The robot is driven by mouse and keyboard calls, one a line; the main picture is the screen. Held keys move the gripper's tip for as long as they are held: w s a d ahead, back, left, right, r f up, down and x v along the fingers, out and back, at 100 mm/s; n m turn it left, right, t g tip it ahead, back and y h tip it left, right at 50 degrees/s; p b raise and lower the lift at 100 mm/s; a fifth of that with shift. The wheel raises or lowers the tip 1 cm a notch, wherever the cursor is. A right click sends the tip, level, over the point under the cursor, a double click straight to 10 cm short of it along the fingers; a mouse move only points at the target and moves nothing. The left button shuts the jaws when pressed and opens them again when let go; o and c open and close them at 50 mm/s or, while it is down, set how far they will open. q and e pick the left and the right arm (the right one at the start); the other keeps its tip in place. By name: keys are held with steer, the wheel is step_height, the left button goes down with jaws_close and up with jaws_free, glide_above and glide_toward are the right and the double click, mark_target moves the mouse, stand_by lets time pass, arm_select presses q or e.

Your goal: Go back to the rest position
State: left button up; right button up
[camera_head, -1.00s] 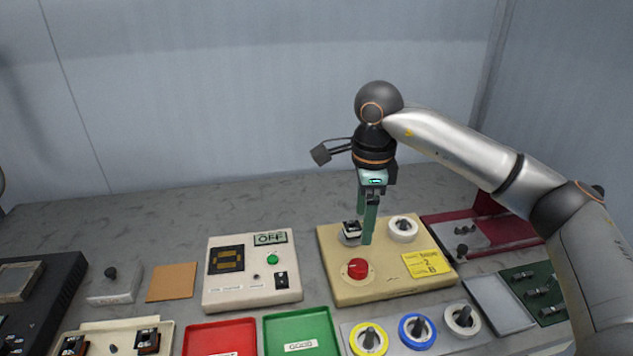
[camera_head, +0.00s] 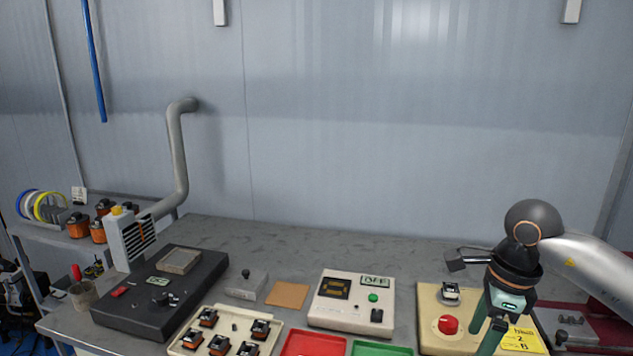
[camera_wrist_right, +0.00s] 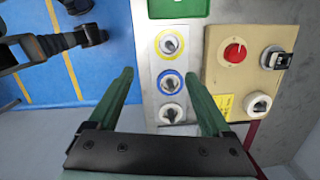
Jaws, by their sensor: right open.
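My right gripper (camera_head: 490,332) hangs at the right of the head view, over the front right part of the beige winder box (camera_head: 428,312). In the right wrist view my right gripper (camera_wrist_right: 165,95) has its two green fingers wide apart with nothing between them.
The OFF tester box (camera_head: 340,318) stands left of the winder. Red (camera_head: 314,345) and green (camera_head: 382,349) trays lie in front. A tray of coils (camera_head: 232,315), a black station (camera_head: 150,310) and a grey pipe (camera_head: 180,160) are further left. The back of the table is clear.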

steer(key=s+a+g+y, duration=0.1)
steer(key=s+a+y, duration=0.2)
steer(key=a+y, duration=1.3)
steer(key=a+r+m+t+y, duration=0.3)
steer(key=a+r+m+t, duration=0.3)
steer(key=a+r+m, duration=0.4)
steer(key=w+d+m+t+h, duration=0.4)
steer(key=d+m+t+h, duration=0.3)
steer(key=m+t, duration=0.75)
steer(key=d+f+m+g+h, duration=0.3)
steer(key=d+f+m+h, duration=0.8)
steer(key=m, duration=0.4)
steer(key=s+d+f+m+g+h, duration=0.3)
steer(key=s+f+m+g, duration=0.5)
steer(key=s+f+g, duration=1.05)
arm_select(q)
step_height(320, 180, up, 6)
steer(key=w+p, duration=0.1)
steer(key=p, duration=0.5)
steer(key=shift+a+p, duration=0.3)
steer(key=shift+a, duration=0.05)
arm_select(e)
steer(key=a+f+t+y, duration=0.3)
steer(key=f+t, duration=0.5)
steer(key=t, duration=0.2)
steer(key=shift+s+a, duration=0.25)
steer(key=shift+a, duration=0.15)
